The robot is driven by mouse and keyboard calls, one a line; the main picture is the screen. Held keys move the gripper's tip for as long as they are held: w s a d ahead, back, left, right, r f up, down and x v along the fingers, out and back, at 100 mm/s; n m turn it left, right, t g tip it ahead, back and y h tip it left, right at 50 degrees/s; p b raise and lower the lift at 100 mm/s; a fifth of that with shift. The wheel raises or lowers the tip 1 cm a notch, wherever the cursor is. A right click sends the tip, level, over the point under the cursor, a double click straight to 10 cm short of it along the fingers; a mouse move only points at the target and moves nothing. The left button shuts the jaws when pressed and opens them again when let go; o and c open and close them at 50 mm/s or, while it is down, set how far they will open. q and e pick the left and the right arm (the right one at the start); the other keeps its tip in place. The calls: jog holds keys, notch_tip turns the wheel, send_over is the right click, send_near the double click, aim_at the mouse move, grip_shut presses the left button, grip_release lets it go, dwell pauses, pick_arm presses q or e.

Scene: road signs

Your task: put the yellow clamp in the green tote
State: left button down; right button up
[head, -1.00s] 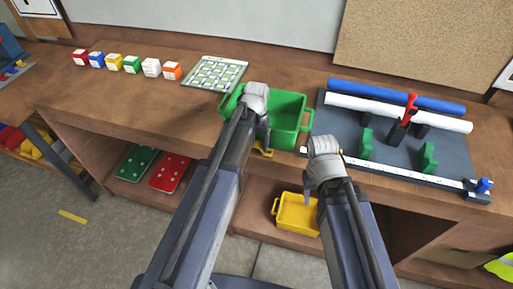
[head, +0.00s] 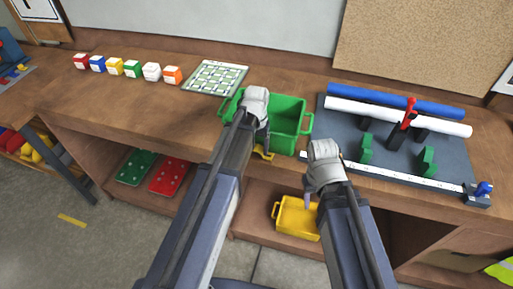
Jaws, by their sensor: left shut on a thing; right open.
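The green tote (head: 290,112) stands on the bench top, open side up, with a handle at each end. My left gripper (head: 264,149) is shut on the yellow clamp (head: 265,155), which shows just below its fingers at the tote's near side. The wrist and arm hide part of the tote and most of the clamp. I cannot tell whether the clamp touches the tote. My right gripper (head: 308,197) is open and empty, at the bench's front edge to the right of the tote.
A grey board with a blue tube, a white tube (head: 400,116), green blocks and a red clamp stands right of the tote. Several coloured cubes and a green grid card (head: 216,77) lie left. A yellow tote (head: 296,217) sits on the lower shelf.

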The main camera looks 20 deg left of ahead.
aim_at(257, 147)
pick_arm(q)
notch_tip(257, 147, up, 18)
jog(key=p, duration=1.7)
jog(key=shift+p, duration=0.3)
pick_arm(e)
notch_tip(257, 147, up, 18)
pick_arm(q)
jog(key=shift+f, duration=0.15)
pick_arm(e)
jog(key=shift+f, duration=0.15)
